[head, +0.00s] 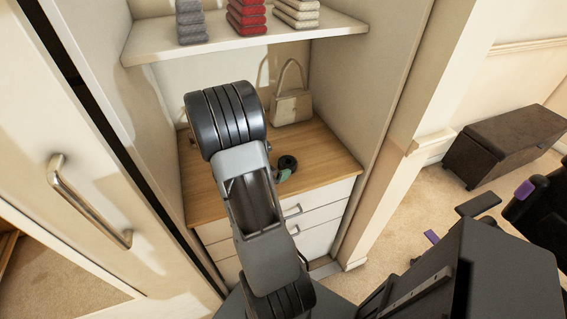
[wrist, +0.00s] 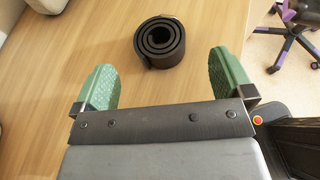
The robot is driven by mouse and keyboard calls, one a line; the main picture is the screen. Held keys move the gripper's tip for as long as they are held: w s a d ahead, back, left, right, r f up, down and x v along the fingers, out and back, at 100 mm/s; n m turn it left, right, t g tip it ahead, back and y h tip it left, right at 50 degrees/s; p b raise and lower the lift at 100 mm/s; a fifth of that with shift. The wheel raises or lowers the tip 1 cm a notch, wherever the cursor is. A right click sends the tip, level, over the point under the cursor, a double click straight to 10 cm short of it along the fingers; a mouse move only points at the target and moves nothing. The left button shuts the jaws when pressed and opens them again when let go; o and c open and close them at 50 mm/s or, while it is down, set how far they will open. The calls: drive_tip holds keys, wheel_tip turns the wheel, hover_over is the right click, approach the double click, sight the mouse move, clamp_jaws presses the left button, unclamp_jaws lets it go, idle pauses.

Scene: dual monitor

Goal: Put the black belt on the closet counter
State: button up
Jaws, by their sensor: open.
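The black belt (wrist: 160,42) is rolled into a coil and rests on the wooden closet counter (wrist: 60,50), as the wrist view shows. In the head view the belt (head: 288,162) shows small on the counter (head: 325,154), partly behind my arm. My gripper (wrist: 165,85) is open, with its two green fingers wide apart. The belt lies beyond the fingertips, roughly centred between them, and nothing is held. In the head view only a bit of the green gripper (head: 284,174) shows beside the belt.
A beige handbag (head: 292,106) stands at the back of the counter. A shelf (head: 160,46) above holds folded grey, red and cream cloths. Closet walls stand on both sides, and drawers (head: 322,206) are below. A dark ottoman (head: 510,142) is to the right.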

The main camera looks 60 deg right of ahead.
drive_tip(key=shift+v, duration=2.8)
drive_tip(key=a+r+m+t+y, duration=0.2)
drive_tip(key=a+r+m+y, duration=0.1)
drive_tip(key=a, duration=0.6)
drive_tip(key=a+r+m+t+y, duration=0.2)
drive_tip(key=a+r+m+y, duration=0.1)
drive_tip(key=a+m+y, duration=0.2)
drive_tip(key=a+r+m+t+y, duration=0.2)
drive_tip(key=a+r+m+y, duration=0.2)
drive_tip(key=a, duration=1)
drive_tip(key=m+y, duration=0.1)
drive_tip(key=m, duration=0.2)
drive_tip(key=shift+t, duration=0.3)
drive_tip(key=shift+w+r, duration=0.1)
